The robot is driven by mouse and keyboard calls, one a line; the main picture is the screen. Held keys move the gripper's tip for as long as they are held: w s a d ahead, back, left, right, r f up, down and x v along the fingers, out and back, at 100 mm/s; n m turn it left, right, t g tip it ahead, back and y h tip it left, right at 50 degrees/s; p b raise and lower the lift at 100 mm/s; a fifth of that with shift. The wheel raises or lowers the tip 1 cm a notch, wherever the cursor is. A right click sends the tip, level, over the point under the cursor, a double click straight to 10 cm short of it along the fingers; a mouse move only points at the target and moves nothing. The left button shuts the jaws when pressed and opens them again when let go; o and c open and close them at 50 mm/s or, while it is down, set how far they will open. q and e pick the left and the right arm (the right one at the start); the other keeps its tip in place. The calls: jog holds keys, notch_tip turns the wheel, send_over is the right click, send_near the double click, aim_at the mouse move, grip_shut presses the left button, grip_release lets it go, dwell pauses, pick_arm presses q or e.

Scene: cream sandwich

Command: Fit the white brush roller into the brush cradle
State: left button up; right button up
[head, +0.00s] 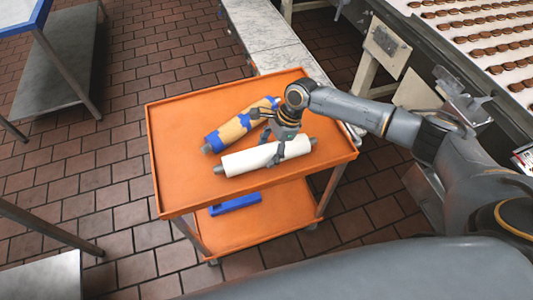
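The white brush roller (250,158), with grey end stubs, lies slantwise across the top of an orange cart. My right gripper (279,152) comes down over the roller right of its middle. Its dark fingers reach across the white surface. Whether they are closed on it is unclear, because the gripper body hides part of the contact. My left gripper is not in view. I cannot make out the brush cradle for certain in the head view.
The orange cart (175,132) has a raised rim. A yellow-and-blue roller (230,128) lies behind the white one. A blue item (235,204) lies on the lower shelf. A conveyor with rows of brown biscuits (480,40) stands at upper right. Metal tables stand at left.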

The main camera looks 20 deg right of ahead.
jog(key=c, duration=1.1)
jog(key=shift+r, duration=0.1)
grip_shut()
